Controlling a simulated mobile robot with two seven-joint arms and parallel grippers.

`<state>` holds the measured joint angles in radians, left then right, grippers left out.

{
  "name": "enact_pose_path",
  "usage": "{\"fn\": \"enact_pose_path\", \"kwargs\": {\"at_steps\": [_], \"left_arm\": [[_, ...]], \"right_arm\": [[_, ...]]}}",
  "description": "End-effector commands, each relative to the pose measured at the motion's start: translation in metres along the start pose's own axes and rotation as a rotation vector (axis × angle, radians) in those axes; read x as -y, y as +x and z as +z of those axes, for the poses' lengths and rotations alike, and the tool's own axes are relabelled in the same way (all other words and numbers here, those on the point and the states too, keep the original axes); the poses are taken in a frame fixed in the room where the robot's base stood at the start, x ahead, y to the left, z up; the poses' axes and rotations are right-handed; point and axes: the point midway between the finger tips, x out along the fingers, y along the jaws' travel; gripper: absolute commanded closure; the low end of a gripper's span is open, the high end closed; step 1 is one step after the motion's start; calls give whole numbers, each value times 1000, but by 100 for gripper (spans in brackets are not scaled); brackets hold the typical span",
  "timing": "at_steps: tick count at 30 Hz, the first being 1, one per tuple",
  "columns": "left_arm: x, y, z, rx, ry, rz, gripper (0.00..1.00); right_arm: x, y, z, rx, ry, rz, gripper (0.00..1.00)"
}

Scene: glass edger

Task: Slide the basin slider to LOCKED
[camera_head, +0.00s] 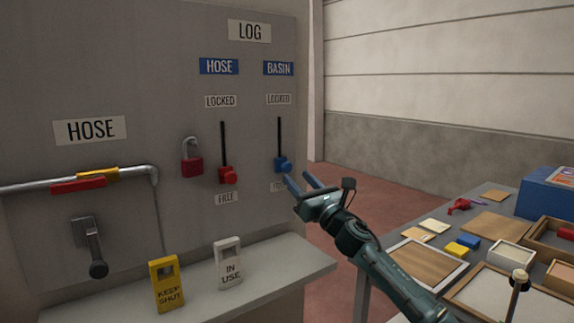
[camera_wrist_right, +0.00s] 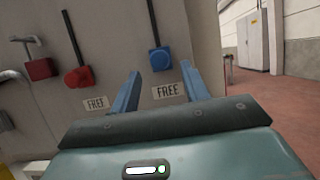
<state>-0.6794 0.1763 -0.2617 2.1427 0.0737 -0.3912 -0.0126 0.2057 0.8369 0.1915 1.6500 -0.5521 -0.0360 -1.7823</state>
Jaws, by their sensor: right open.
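The basin slider is a blue knob (camera_head: 283,164) on a vertical black slot under the blue BASIN label (camera_head: 279,68). It sits at the bottom of the slot, at the FREE end; the LOCKED label (camera_head: 279,99) is at the top. The blue knob also shows in the right wrist view (camera_wrist_right: 160,58), just above a FREE label (camera_wrist_right: 168,91). My right gripper (camera_head: 298,182) is open and empty, its blue fingers just below and in front of the knob. In the wrist view the fingers (camera_wrist_right: 158,88) point toward the knob, apart from each other. My left gripper is not in view.
The red hose slider knob (camera_head: 229,174) sits low in its slot to the left, beside a red padlock (camera_head: 191,160). A ledge (camera_head: 250,272) below holds the KEEP SHUT (camera_head: 166,283) and IN USE (camera_head: 228,262) tags. A cluttered table (camera_head: 375,252) stands at right.

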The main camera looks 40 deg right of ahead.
Motion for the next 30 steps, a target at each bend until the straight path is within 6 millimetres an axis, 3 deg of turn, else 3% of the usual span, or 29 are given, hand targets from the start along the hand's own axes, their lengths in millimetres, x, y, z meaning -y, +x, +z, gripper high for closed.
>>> {"fn": "enact_pose_path", "kwargs": {"at_steps": [6,12,25,30], "left_arm": [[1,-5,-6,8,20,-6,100],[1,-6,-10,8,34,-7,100],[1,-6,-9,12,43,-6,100],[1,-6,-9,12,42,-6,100]], "right_arm": [[0,36,3,2,1,-1,54],[0,55,1,1,2,0,54],[-1,62,0,0,1,2,54],[-1,62,0,0,1,2,67]]}}
